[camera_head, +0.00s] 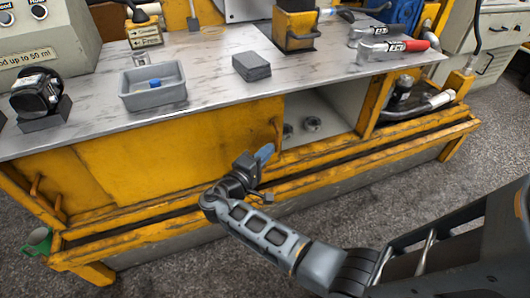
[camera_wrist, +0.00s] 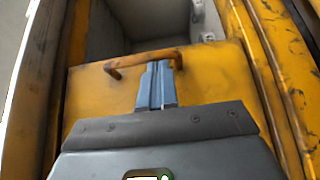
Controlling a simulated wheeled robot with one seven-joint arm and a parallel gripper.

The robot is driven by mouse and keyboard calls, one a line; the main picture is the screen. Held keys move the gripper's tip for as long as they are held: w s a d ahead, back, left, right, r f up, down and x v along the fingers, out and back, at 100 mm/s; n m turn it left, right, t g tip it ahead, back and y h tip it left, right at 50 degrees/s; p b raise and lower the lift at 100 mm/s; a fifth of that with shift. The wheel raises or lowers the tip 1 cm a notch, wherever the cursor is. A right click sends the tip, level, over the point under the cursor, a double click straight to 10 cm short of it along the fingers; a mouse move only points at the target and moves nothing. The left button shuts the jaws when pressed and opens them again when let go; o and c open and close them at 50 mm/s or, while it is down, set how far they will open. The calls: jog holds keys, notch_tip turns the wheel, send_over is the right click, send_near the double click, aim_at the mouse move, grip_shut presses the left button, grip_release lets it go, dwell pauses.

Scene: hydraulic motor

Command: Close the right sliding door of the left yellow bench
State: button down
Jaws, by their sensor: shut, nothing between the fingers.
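The yellow bench (camera_head: 25,163) has a worn grey top and a yellow sliding door (camera_head: 190,150) across its front. The bench opening (camera_head: 335,108) is uncovered to the right of that door, with small round metal parts inside. The door's orange bar handle (camera_head: 278,133) is at its right edge; in the wrist view the handle (camera_wrist: 113,66) crosses just beyond my fingertips. My gripper (camera_head: 264,152) is shut and empty, with its blue-grey fingertips at the handle. In the wrist view the fingertips (camera_wrist: 157,70) overlap the handle bar; I cannot tell whether they touch it.
A grey bin (camera_head: 152,98), a dark grey block (camera_head: 251,67) and red-handled tools (camera_head: 400,45) are on the benchtop. Yellow rails (camera_head: 330,165) run along the bench front. A green mug (camera_head: 38,240) is on the floor at the left. Hoses (camera_head: 430,103) lie at the right end.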

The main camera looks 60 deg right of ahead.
jog(key=s+d+b, duration=0.1)
jog(key=s+d, duration=0.9)
jog(key=d, duration=0.3)
jog(key=s+d+b, duration=0.2)
jog(key=s+d, duration=0.8)
jog(key=d, duration=0.4)
jog(key=shift+d, duration=0.2)
jog(key=shift+s+d+r, duration=0.1)
